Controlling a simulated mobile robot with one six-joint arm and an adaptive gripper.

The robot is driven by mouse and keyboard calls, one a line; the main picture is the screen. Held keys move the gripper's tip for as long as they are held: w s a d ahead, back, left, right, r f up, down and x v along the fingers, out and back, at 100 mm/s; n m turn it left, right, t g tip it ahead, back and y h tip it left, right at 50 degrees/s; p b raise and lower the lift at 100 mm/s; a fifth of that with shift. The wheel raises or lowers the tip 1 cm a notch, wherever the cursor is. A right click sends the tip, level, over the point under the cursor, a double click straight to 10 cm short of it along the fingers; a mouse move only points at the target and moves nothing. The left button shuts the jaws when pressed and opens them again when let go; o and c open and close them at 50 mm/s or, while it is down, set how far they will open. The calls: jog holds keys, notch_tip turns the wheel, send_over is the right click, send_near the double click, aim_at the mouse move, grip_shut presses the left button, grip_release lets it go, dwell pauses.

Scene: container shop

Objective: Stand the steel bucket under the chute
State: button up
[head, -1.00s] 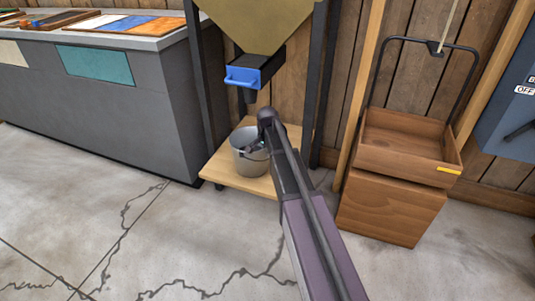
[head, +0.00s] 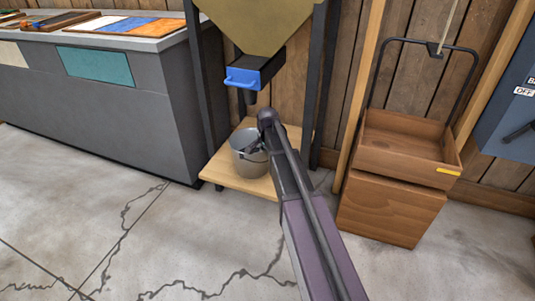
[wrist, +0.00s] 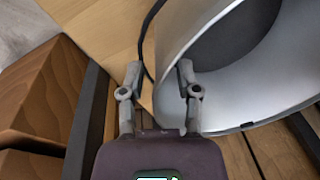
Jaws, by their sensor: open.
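The steel bucket (head: 249,158) stands upright on the low wooden platform (head: 232,182), below the dark chute (head: 249,97) of the hopper. From the head view I cannot tell how exactly it is centred. My gripper (head: 255,147) is at the bucket's rim, partly hidden by my arm. In the wrist view my gripper (wrist: 159,72) is open, with the rim of the bucket (wrist: 175,35) between its fingers. One finger is over the bucket's mouth and the other is outside. The dark wire handle (wrist: 144,45) hangs down outside the wall.
Dark posts (head: 310,110) flank the platform. The blue chute handle (head: 240,78) sticks out above the bucket. A wooden box (head: 392,205) with a tray stands at the right, a grey counter (head: 130,120) at the left. The cracked floor in front is clear.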

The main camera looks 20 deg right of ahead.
notch_tip(320, 180, up, 12)
jog(key=s+p, duration=0.2)
jog(key=p, duration=0.9)
jog(key=shift+f, duration=0.2)
dwell(0.4)
jog(key=s+a+n+g, duration=0.1)
jog(key=s+n, duration=0.4)
jog(key=s, duration=0.7)
jog(key=s+a+n, duration=0.4)
jog(key=s+n, duration=0.1)
jog(key=s, duration=0.7)
jog(key=shift+s+a+f+n+g, duration=0.15)
jog(key=shift+n+g, duration=0.25)
